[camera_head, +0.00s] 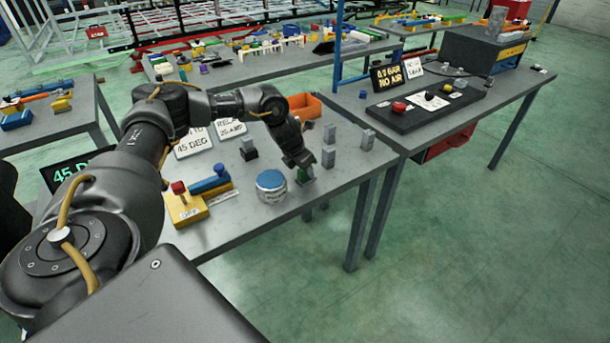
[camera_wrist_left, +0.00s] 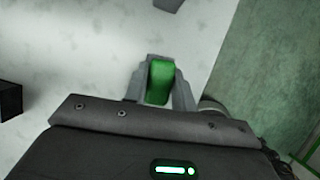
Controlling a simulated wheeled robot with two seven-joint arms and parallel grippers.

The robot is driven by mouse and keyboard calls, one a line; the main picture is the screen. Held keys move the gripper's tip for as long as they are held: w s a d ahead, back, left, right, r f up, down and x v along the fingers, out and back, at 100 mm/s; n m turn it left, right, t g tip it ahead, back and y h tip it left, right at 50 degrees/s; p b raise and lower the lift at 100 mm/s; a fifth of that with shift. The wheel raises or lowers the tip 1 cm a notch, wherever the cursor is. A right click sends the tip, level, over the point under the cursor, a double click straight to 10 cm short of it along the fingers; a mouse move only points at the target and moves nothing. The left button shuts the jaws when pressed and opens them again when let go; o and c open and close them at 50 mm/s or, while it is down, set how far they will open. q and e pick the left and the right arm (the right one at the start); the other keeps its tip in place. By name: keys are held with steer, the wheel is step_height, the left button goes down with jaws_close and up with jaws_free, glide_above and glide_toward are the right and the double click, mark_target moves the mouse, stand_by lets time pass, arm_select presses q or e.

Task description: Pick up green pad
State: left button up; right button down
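The green pad (camera_wrist_left: 160,83) shows in the left wrist view, lying between the two grey fingers of my left gripper (camera_wrist_left: 159,72). The fingers flank it closely on both sides; whether they press on it is not clear. In the head view my left gripper (camera_head: 304,178) points down at the near right part of the table, just right of a blue-topped round container (camera_head: 271,184). A little green shows beside the fingertips there, but the pad is mostly hidden by the gripper. My right gripper is not in view.
Small grey blocks (camera_head: 368,139) stand right of and behind the gripper on the grey table (camera_head: 345,172). A yellow box with a red knob (camera_head: 186,205) and a blue block stand left. An orange bin (camera_head: 305,106) is behind. The table's front edge is close.

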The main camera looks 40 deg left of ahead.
arm_select(q)
steer(key=c, duration=0.5)
jaws_close()
steer(key=shift+w+r, duration=0.1)
steer(key=shift+r, duration=0.4)
step_height(320, 180, up, 2)
steer(key=shift+r+b, duration=0.2)
steer(key=shift+b, duration=0.15)
steer(key=s+d+r+b, duration=0.1)
steer(key=s+d+r, duration=0.5)
steer(key=s+r, duration=0.3)
steer(key=s, duration=0.3)
steer(key=shift+s+d+r, duration=0.25)
steer(key=shift+d+r, duration=0.1)
